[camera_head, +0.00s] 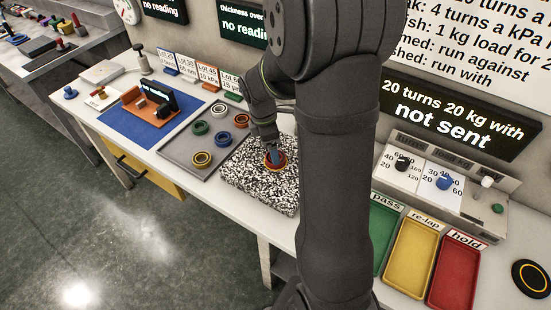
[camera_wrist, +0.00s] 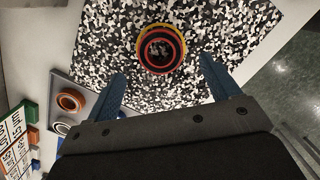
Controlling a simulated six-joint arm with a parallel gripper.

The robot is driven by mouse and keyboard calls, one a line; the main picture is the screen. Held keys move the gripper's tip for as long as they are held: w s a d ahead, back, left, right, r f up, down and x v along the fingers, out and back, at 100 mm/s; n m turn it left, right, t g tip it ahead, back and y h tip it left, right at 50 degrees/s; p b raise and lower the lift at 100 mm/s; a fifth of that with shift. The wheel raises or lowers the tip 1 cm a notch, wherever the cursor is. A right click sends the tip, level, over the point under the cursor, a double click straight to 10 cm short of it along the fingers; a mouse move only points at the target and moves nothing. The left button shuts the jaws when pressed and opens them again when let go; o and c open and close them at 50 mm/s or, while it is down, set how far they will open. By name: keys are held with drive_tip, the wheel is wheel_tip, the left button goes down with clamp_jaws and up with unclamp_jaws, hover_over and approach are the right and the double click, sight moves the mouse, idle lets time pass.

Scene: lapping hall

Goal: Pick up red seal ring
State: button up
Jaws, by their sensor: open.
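The red seal ring (camera_wrist: 177,50) lies on a black-and-white speckled slab (camera_wrist: 205,20), around a dark centre, with a yellow-orange band at its outer edge. In the head view the red ring (camera_head: 283,160) shows on the speckled slab (camera_head: 262,190), partly behind my gripper. My gripper (camera_wrist: 163,82) is open and empty, its two blue fingers spread apart in the wrist view, with the ring ahead of and between their lines. In the head view my gripper (camera_head: 274,155) is just over the ring; the exact gap is hard to tell.
A grey tray (camera_head: 180,150) left of the slab holds several rings of other colours. A blue mat (camera_head: 125,130) with an orange fixture lies further left. Green (camera_head: 384,222), yellow (camera_head: 412,262) and red (camera_head: 455,275) trays stand to the right, beyond my arm.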

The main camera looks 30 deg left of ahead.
drive_tip(key=f, duration=0.4)
drive_tip(key=shift+w+d+f, duration=0.2)
drive_tip(key=shift+w+d, duration=0.1)
drive_tip(key=shift+d, duration=0.05)
drive_tip(key=shift+c, duration=0.4)
drive_tip(key=c, duration=1)
drive_tip(key=shift+r, duration=0.2)
